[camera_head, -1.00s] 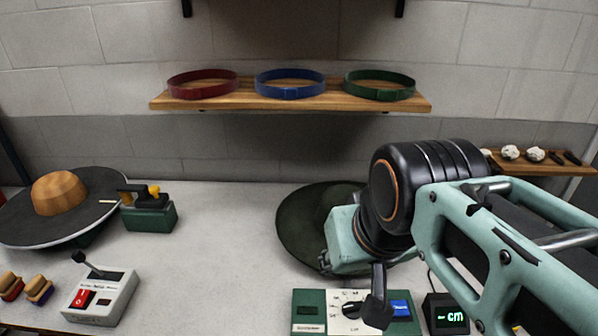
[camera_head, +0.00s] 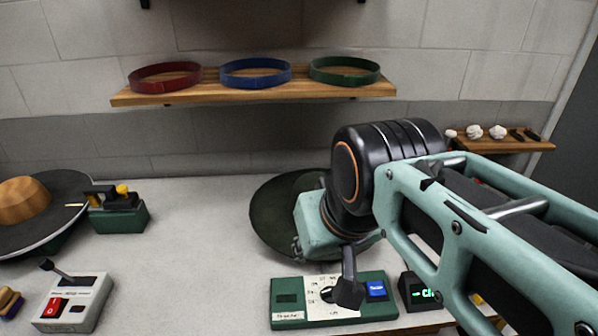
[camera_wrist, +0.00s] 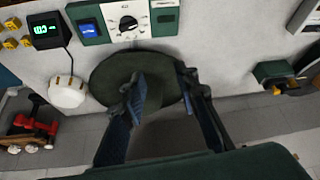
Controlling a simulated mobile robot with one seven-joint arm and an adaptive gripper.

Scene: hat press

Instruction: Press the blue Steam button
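The blue Steam button (camera_head: 376,288) is a small blue square at the right end of the green control panel (camera_head: 290,316). Its lettering is too small to read. In the wrist view the button (camera_wrist: 88,30) lies toward the upper left, on the panel (camera_wrist: 163,22) beside a round dial. My gripper (camera_head: 348,292) shows just left of the button in the head view, in front of the panel's dial area. In the wrist view its two fingers (camera_wrist: 161,82) are spread apart with nothing between them, over the dark green disc. Contact with the panel cannot be told.
A dark green disc (camera_head: 272,218) lies behind the panel, partly hidden by my arm. A black digital display (camera_head: 418,293) stands right of the panel. A grey box with a red switch (camera_head: 75,305) is at left. The counter between them is clear.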

